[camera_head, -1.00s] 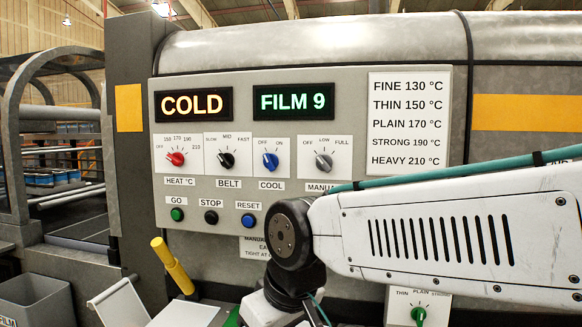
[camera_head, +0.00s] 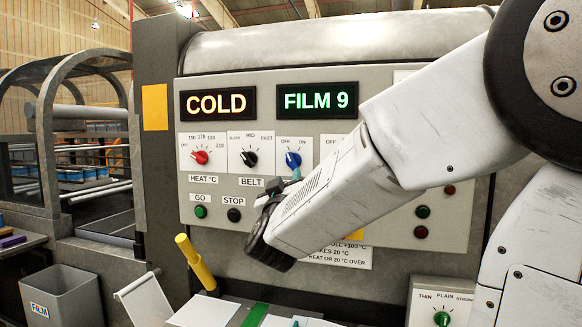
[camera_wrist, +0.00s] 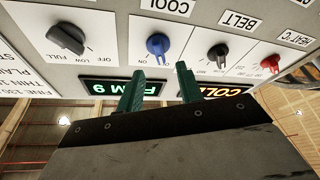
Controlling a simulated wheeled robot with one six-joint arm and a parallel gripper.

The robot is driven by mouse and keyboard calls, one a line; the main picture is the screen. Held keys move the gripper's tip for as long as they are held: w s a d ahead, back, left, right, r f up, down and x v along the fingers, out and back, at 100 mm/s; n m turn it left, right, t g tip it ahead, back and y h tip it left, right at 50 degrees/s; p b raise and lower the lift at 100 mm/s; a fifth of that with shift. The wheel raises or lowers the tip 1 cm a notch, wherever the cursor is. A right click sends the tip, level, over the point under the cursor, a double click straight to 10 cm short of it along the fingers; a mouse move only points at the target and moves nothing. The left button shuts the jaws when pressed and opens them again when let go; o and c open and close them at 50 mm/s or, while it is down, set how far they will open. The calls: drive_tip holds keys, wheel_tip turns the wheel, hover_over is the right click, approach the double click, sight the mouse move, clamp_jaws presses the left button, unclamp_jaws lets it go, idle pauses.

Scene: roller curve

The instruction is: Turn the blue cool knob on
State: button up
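The blue cool knob (camera_head: 293,159) is on the grey control panel, under the FILM 9 display. Its pointer leans up-left toward OFF. In the wrist view the blue knob (camera_wrist: 158,45) shows upside down, just beyond my fingertips, with its pointer on the OFF side. My gripper (camera_wrist: 159,69) is open, with two green fingers apart and nothing between them. The fingers reach toward the panel, roughly lined up with the knob. Whether they touch it I cannot tell. In the head view my wrist hides the COOL label and most of the fingers.
The black belt knob (camera_head: 249,158) and red heat knob (camera_head: 201,157) sit left of the blue knob. The black manual knob (camera_wrist: 66,38) is on its other side. Green GO (camera_head: 200,211) and black STOP (camera_head: 234,215) buttons are below. A yellow handle (camera_head: 196,262) stands in front.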

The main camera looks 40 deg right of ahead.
sight(291, 164)
drive_tip(key=x, duration=0.7)
drive_tip(key=shift+w+d+r, duration=0.15)
drive_tip(key=shift+d, duration=0.1)
clamp_jaws()
